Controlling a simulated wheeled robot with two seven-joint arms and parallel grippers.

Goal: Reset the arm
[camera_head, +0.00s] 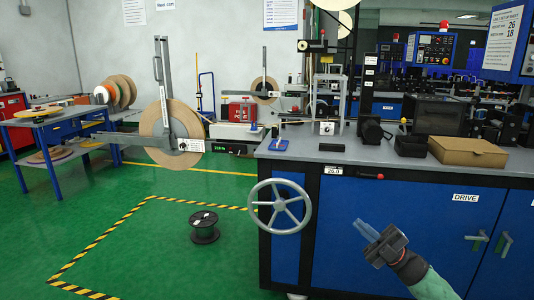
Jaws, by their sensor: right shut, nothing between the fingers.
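My right gripper (367,230) comes in from the lower right in the head view. Its fingers are shut and empty, pointing up and left. It is in front of the blue cabinet doors of the workbench (345,208), below the bench top and to the right of the grey handwheel (279,206). I cannot tell its exact distance from the doors. My left gripper is not in view.
A large tape reel (155,120) stands at left centre beside the bench. A black spool (204,228) sits on the green floor near the striped tape line (75,262). A cardboard box (467,152) lies on the bench.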

